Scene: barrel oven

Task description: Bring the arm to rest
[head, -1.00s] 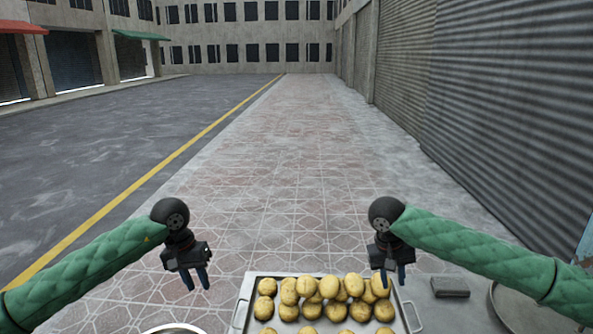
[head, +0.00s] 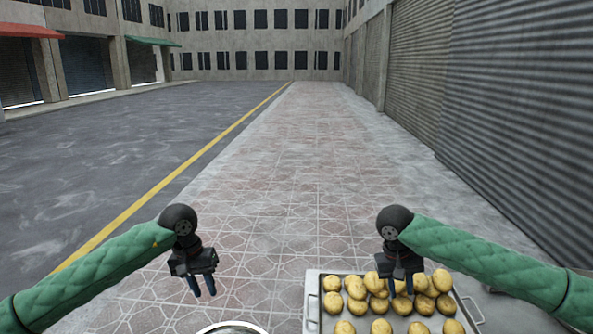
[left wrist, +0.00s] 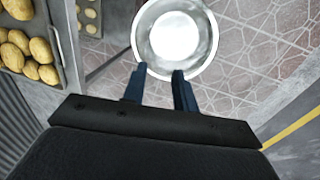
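My left gripper (head: 203,291) hangs fingers down in the head view. In the left wrist view its two blue fingers (left wrist: 158,82) stand apart with nothing between them. A round metal bowl (left wrist: 149,62) lies below and beyond the fingertips; its rim (head: 232,325) just shows at the bottom of the head view. My right gripper (head: 402,291) also points down, in front of the tray of buns in the picture. Its fingers show a gap and hold nothing that I can see.
Shuttered walls (head: 517,110) line the right; the pavement (head: 290,180) ahead is clear.

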